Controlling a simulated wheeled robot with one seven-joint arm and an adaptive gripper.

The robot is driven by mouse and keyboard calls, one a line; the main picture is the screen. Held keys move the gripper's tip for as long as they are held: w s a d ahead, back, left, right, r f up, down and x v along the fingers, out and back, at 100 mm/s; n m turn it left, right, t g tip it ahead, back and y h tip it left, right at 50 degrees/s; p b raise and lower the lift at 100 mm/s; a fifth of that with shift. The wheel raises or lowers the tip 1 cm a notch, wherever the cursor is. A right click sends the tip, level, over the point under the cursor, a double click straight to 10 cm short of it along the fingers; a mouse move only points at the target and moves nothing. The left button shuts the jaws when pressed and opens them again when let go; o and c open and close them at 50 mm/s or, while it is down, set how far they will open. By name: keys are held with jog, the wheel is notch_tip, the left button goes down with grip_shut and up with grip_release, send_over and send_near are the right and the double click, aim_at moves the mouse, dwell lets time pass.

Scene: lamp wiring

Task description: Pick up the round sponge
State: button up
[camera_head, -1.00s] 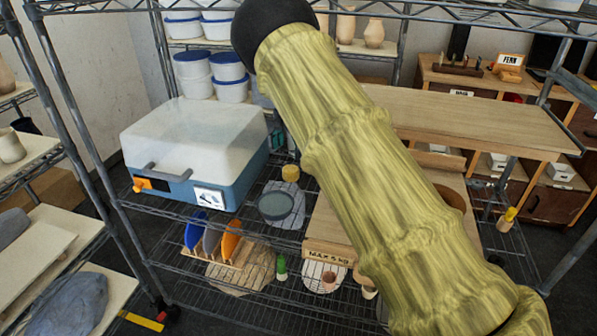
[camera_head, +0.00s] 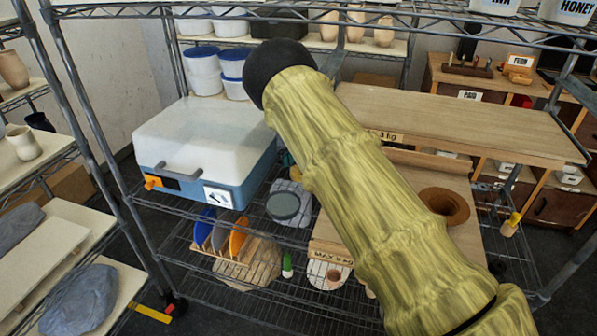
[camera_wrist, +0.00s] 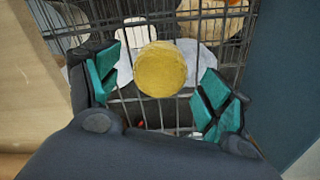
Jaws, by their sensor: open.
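The round sponge (camera_wrist: 160,69) is yellow and shows in the wrist view, near the middle, between and a little beyond the two fingertips. It lies over a pale sheet on a wire shelf. My gripper (camera_wrist: 158,98) has teal finger pads, spread wide on either side of the sponge, with nothing held. Whether the pads are level with the sponge cannot be told. In the head view my arm, in a yellow-green sleeve, covers the gripper; the sponge is nearly all hidden behind it.
A blue-and-white lidded box (camera_head: 205,150) stands left of my arm. A wooden board (camera_head: 450,118) lies to the right.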

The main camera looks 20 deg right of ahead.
jog(key=shift+f+p, duration=0.3)
jog(key=shift+f, duration=0.9)
jog(key=c, duration=1)
jog(key=shift+r+b, duration=0.55)
jog(key=shift+r, duration=0.25)
jog(key=shift+r+b, duration=0.55)
jog(key=shift+r, duration=0.4)
jog(key=s+a+b, duration=0.1)
jog(key=s+a, duration=0.2)
jog(key=s, duration=0.1)
jog(key=s+a+r+b, duration=0.1)
jog(key=s+a, duration=0.2)
jog(key=s, duration=0.2)
jog(key=s+a+b, duration=0.2)
jog(key=s+a, duration=0.1)
jog(key=s, duration=0.1)
jog(key=shift+s+r, duration=0.15)
jog(key=shift+r, duration=0.1)
